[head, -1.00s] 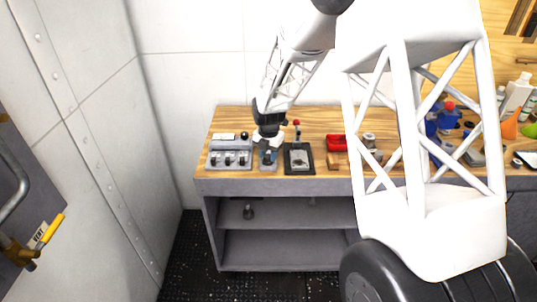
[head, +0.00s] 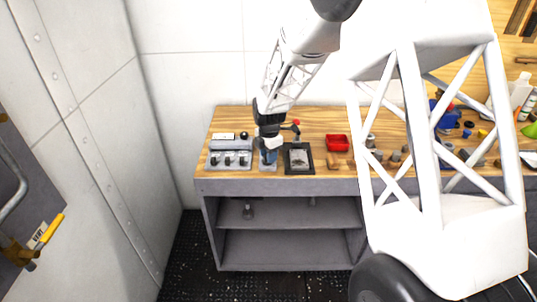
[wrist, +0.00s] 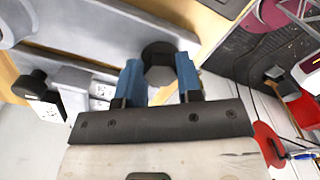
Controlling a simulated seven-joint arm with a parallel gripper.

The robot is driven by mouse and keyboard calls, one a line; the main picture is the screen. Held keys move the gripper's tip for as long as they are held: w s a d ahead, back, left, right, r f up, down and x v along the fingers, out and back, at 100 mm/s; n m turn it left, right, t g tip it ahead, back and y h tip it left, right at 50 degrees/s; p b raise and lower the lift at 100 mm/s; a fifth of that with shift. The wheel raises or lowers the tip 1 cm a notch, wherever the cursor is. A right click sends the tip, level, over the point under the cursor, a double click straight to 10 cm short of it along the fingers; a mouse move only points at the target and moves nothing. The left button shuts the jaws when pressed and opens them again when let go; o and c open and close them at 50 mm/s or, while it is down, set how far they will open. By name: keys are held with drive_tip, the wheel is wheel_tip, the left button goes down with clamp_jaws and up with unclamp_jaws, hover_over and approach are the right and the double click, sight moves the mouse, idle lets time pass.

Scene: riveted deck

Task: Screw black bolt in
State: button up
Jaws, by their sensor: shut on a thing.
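The black bolt (wrist: 160,58) shows in the wrist view as a dark hexagonal head between the blue fingertips of my gripper (wrist: 159,75). The fingers are shut on its two sides. In the head view my gripper (head: 268,157) points down over the left part of the workbench, between a grey switch panel and a dark-framed plate. The bolt cannot be made out there. Its shank and any hole below it are hidden, so I cannot tell how deep it sits.
The grey switch panel (head: 229,156) stands close left of my gripper. The dark-framed plate (head: 299,158) lies close right, with a red-knobbed lever (head: 297,122) behind it. A red bin (head: 337,143) stands farther right on the wooden bench top (head: 318,127).

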drive_tip(key=m, duration=0.7)
drive_tip(key=shift+s+r, duration=0.1)
drive_tip(key=m, duration=0.8)
drive_tip(key=shift+s+m, duration=0.1)
drive_tip(key=shift+m, duration=0.2)
drive_tip(key=m, duration=0.3)
drive_tip(key=shift+a+m, duration=0.1)
drive_tip(key=shift+m, duration=0.2)
drive_tip(key=m, duration=0.3)
drive_tip(key=shift+m, duration=0.3)
drive_tip(key=m, duration=0.3)
drive_tip(key=shift+a+r+m, duration=0.1)
drive_tip(key=shift+m, duration=0.2)
drive_tip(key=m, duration=0.3)
drive_tip(key=shift+m, duration=0.4)
drive_tip(key=m, duration=0.6)
drive_tip(key=shift+a, duration=0.15)
drive_tip(key=m, duration=0.6)
drive_tip(key=shift+w+m, duration=0.2)
drive_tip(key=shift+m, duration=0.1)
drive_tip(key=m, duration=0.6)
drive_tip(key=shift+w, duration=0.1)
drive_tip(key=m, duration=0.7)
drive_tip(key=shift+w, duration=0.1)
